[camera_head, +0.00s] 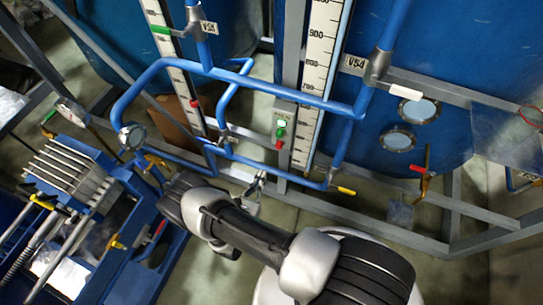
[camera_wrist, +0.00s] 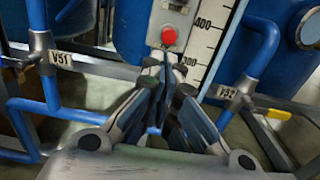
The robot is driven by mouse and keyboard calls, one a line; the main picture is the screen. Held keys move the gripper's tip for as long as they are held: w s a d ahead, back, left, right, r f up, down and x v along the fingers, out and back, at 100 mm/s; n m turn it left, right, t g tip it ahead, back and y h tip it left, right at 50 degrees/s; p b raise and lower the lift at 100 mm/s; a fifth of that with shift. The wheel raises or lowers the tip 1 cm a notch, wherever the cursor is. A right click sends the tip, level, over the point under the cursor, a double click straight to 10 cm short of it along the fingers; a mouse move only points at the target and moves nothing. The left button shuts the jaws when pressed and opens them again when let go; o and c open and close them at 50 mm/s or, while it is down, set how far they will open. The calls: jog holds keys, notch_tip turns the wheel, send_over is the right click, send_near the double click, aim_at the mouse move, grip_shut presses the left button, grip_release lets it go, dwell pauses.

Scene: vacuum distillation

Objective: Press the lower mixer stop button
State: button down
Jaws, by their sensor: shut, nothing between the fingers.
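A narrow light-grey control box (camera_head: 283,113) is mounted beside the white measuring scale in the head view. It carries a pale lamp or button at the top, a green button (camera_head: 281,132) and a red button (camera_head: 279,144) at the bottom. The red button also shows in the wrist view (camera_wrist: 169,36), just above my fingertips in the picture. My gripper (camera_wrist: 158,62) is shut and empty, with its fingers pointing toward the box. The tips look close below the red button; I cannot tell whether they touch anything. They hide the lowest part of the box.
Labelled pipes V51 (camera_wrist: 62,58) and V52 (camera_wrist: 226,92) flank my gripper. A large blue tank (camera_head: 440,60) and grey frame bars stand behind.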

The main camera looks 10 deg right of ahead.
jog(key=b+x, duration=0.2)
jog(key=x, duration=0.8)
jog(key=shift+w+d, duration=0.2)
jog(key=shift+b+x, duration=0.3)
jog(key=shift+x, duration=0.75)
jog(key=shift+a+r, duration=0.1)
jog(key=shift+r, duration=0.1)
jog(key=p+v, duration=0.1)
jog(key=v, duration=1.3)
jog(key=shift+s+f, duration=0.2)
jog(key=shift+s, duration=0.05)
